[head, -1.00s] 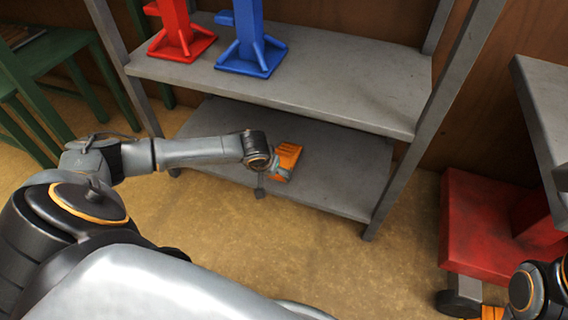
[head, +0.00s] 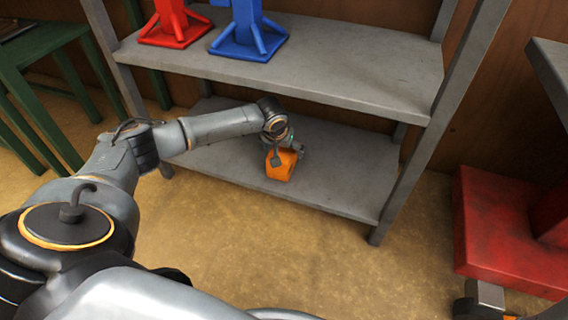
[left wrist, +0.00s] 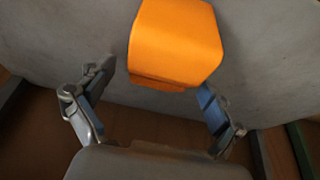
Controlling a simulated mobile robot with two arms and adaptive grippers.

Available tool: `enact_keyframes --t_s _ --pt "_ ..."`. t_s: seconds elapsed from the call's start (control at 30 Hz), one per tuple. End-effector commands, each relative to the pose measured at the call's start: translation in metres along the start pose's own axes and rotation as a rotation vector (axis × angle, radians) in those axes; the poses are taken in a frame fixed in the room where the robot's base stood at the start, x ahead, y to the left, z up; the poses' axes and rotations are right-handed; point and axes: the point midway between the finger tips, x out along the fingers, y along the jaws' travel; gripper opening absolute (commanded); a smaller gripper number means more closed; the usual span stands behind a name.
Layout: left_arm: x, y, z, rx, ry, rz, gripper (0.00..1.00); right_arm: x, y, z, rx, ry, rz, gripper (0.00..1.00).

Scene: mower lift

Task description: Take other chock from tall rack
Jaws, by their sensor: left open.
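The orange chock (head: 281,167) rests on the lower shelf (head: 342,172) of the grey tall rack (head: 400,180). My left gripper (head: 287,152) is at the chock's rear side, low over this shelf. In the left wrist view the chock (left wrist: 176,40) lies ahead of the open left gripper (left wrist: 156,80). One finger is apart from the chock on the left; the other overlaps its lower right corner, and I cannot tell whether they touch.
A red jack stand (head: 174,28) and a blue jack stand (head: 250,35) stand on the shelf above. Rack posts flank the lower shelf. Green furniture (head: 45,60) is at left, a red block-like base (head: 500,235) at right. The shelf right of the chock is bare.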

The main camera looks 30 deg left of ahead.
Motion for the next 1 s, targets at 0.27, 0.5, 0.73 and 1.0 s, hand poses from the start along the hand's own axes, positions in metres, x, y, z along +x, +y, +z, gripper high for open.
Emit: enact_keyframes --t_s 0.27,0.5,0.73,1.0 --pt "0.0196 0.0001 -0.0003 0.000 0.002 0.000 0.92 -0.0025 -0.0043 -0.0116 -0.004 0.027 -0.010 0.40" --pt "0.0188 0.0001 -0.0003 0.000 0.002 0.000 0.80 -0.0018 -0.0041 -0.0111 -0.004 0.026 -0.010 0.40" --pt "0.0189 0.0000 0.0000 0.000 0.001 0.000 0.33 -0.0018 -0.0043 -0.0114 -0.004 0.027 -0.011 0.40" --pt "0.0175 0.0002 -0.0022 -0.001 0.006 0.002 0.03 -0.0017 -0.0043 -0.0114 -0.003 0.027 -0.011 0.40"
